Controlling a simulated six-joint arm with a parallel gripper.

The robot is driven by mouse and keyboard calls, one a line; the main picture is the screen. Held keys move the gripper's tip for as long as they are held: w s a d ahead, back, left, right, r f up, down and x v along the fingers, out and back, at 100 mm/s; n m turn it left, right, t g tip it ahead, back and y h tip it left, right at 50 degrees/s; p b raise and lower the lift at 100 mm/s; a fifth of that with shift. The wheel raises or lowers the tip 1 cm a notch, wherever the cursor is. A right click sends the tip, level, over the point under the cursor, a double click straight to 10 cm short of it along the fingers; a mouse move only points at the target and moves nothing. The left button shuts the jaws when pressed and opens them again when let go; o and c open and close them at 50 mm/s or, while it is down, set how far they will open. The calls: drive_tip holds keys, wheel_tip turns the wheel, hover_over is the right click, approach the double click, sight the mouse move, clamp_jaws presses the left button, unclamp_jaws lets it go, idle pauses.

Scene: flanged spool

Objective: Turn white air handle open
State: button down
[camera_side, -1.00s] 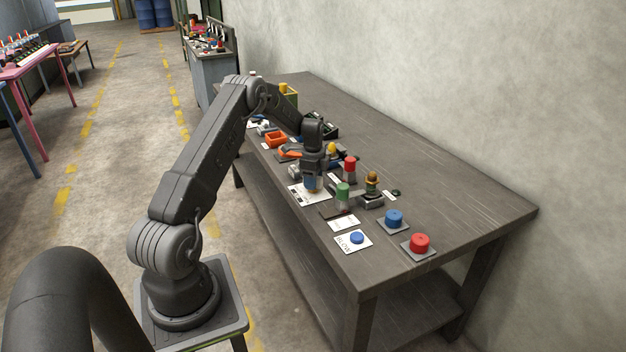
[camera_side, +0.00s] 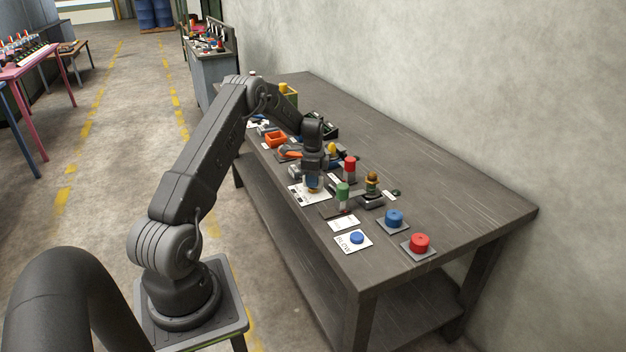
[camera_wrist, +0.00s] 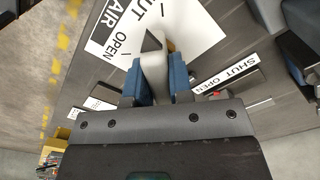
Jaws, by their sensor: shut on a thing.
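The white handle (camera_wrist: 154,62) stands on a white plate (camera_wrist: 200,30) printed AIR, SHUT and OPEN in the wrist view. My gripper (camera_wrist: 162,78) is shut on the white handle, with a blue finger on each side of it. In the side view my gripper (camera_side: 313,182) points down over the white plate (camera_side: 298,193) near the table's front edge. The handle is hidden there by the fingers.
A second plate marked SHUT and OPEN (camera_wrist: 225,80) lies to the right in the wrist view. A green cylinder (camera_side: 343,191), red cylinder (camera_side: 350,165), blue button (camera_side: 357,238) and red knob (camera_side: 419,243) stand nearby on the wooden table (camera_side: 450,205). The table's back right is clear.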

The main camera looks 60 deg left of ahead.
drive_tip(key=n, duration=0.8)
drive_tip(key=shift+n, duration=0.4)
drive_tip(key=n, duration=0.4)
drive_tip(key=shift+n, duration=1.8)
drive_tip(key=c, duration=1)
unclamp_jaws()
drive_tip(key=shift+r, duration=0.1)
wheel_tip(320, 180, up, 14)
drive_tip(key=shift+f, duration=0.15)
